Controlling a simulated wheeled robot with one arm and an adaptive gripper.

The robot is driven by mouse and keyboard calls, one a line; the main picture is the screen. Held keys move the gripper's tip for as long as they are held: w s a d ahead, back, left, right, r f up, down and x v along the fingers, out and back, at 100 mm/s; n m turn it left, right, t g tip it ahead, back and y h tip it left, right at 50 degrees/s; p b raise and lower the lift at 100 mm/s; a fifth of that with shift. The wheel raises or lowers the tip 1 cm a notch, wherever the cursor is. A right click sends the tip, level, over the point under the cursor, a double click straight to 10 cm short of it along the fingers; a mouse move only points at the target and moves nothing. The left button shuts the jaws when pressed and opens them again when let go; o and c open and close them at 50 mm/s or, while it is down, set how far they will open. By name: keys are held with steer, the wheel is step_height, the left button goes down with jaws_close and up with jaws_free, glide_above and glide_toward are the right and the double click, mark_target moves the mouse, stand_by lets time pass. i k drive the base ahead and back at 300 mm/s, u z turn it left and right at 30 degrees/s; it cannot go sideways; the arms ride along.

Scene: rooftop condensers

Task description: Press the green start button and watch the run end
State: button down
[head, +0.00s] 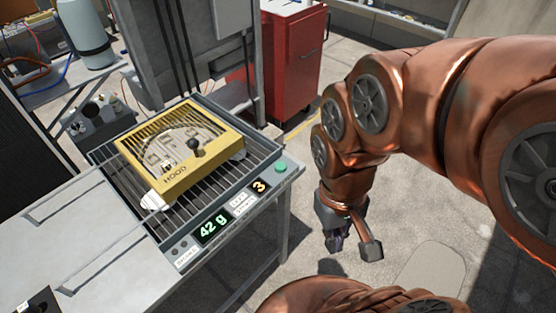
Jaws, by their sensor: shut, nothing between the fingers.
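The green button (280,167) sits at the right corner of the front panel of a grated metal bench unit. On the same panel a green display (213,228) reads "42 g" and an orange display (259,186) reads "3". A yellow slatted cover marked HOOD (178,168), with a black knob on top, sits over the grate (150,221). What is under its slats is hard to make out. My gripper (350,245) is shut and empty. It points down over the concrete floor, right of the panel and apart from the button.
A red cabinet (294,62) stands behind the unit. A grey post with cables rises at the back. A pale worktop (90,245) adjoins at the left, with a gas bottle (84,35) on a table beyond. Open floor lies between my gripper and the bench.

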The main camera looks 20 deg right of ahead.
mark_target(280, 166)
steer(key=z, duration=1.5)
steer(key=k, duration=1)
steer(key=u, duration=2)
steer(key=i, duration=0.5)
steer(key=z, duration=0.05)
